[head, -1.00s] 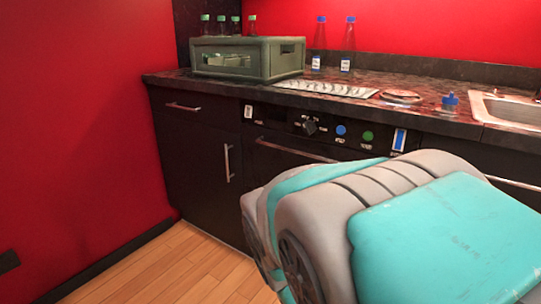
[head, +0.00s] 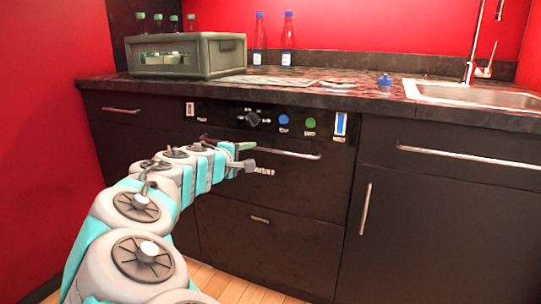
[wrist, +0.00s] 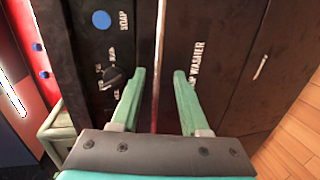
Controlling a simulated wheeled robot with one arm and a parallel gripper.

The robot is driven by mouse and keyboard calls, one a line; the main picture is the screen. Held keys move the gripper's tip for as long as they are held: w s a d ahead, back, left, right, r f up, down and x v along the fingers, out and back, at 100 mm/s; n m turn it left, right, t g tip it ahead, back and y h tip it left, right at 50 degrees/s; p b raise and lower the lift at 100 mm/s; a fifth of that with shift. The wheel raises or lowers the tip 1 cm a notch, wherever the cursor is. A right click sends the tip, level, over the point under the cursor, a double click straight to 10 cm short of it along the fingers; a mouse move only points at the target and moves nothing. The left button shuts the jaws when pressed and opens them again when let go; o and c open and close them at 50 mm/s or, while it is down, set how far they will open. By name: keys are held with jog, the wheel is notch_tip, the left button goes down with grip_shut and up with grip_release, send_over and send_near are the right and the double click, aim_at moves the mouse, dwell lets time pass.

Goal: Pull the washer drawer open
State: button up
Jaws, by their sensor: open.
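The washer drawer (head: 305,185) is a black front under the counter, closed, with a long metal bar handle (head: 290,153) along its top. In the wrist view its front (wrist: 215,60) carries a white washer label, and the handle (wrist: 159,60) runs upright in the picture as a thin bright bar. My gripper (head: 250,156) is open at the left part of the handle. In the wrist view its two green fingers (wrist: 160,75) lie on either side of the bar, with gaps showing. Whether the tips reach past the bar is hard to tell.
Above the drawer is a control panel (head: 253,118) with a knob and coloured buttons. A lower drawer (head: 285,240) has a small handle. The counter holds a green crate (head: 190,57), bottles (head: 288,40) and a sink (head: 480,95). Open wooden floor (head: 235,288) lies below.

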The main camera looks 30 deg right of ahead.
aim_at(256, 149)
jog(key=shift+n+t, duration=0.3)
jog(key=shift+t, duration=0.1)
jog(key=shift+w+a+x, duration=0.15)
jog(key=shift+x, duration=1.25)
jog(key=shift+w+a+x, duration=0.1)
jog(key=shift+w+x, duration=0.1)
jog(key=shift+x, duration=1.15)
jog(key=shift+w+a+x, duration=0.15)
jog(key=shift+x, duration=1.25)
jog(key=shift+c, duration=0.2)
grip_shut()
